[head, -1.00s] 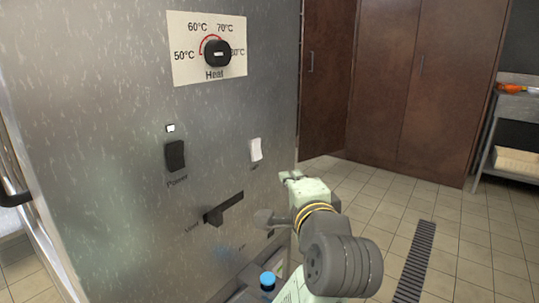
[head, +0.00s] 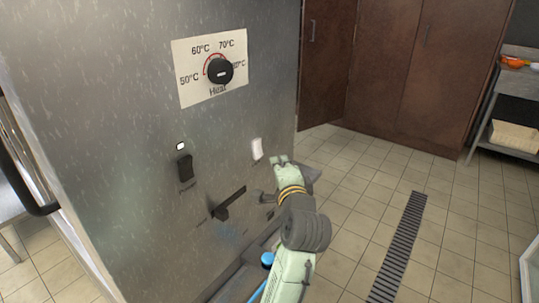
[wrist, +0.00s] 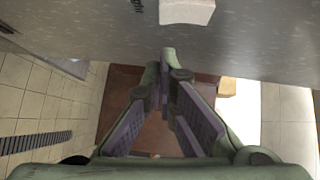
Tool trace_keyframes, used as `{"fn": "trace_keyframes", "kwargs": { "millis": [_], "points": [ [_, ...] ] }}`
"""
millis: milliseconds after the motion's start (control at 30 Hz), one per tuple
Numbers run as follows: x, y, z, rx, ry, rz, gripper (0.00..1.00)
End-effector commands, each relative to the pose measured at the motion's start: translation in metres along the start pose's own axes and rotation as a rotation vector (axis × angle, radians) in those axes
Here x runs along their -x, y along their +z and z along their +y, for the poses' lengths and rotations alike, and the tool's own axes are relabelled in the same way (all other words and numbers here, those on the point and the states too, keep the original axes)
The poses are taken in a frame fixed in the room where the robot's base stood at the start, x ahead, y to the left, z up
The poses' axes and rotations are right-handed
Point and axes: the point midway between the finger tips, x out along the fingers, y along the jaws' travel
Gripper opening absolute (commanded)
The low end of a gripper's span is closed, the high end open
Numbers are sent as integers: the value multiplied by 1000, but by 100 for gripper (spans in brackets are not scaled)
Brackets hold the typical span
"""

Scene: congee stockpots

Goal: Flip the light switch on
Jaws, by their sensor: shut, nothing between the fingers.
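The light switch is a white rocker (head: 257,149) on the right part of the grey metal panel. It also shows at the top edge of the wrist view (wrist: 187,10), partly cut off, beside a label of which "ight" can be read. My gripper (head: 279,160) is just right of the switch and slightly below it in the head view. In the wrist view its fingers (wrist: 168,58) meet at the tips, empty, below the switch and apart from it. Whether the rocker is on or off I cannot tell.
The panel (head: 120,110) also carries a black heat knob (head: 219,72), a black power switch (head: 185,169) with a lit white lamp (head: 180,146), and a dark lever (head: 228,204). Brown cabinets (head: 400,70) stand behind. The tiled floor (head: 440,210) at right is open.

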Motion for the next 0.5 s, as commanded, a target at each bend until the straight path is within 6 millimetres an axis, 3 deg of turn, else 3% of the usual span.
{"fn": "trace_keyframes", "kwargs": {
  "millis": [33, 200, 500],
  "points": [
    [-6, 10, -2, 3, 2, -8, 0],
    [-18, 22, -1, 2, 1, -5, 0],
    [-21, 25, 0, 2, 0, -2, 0]
  ]
}}
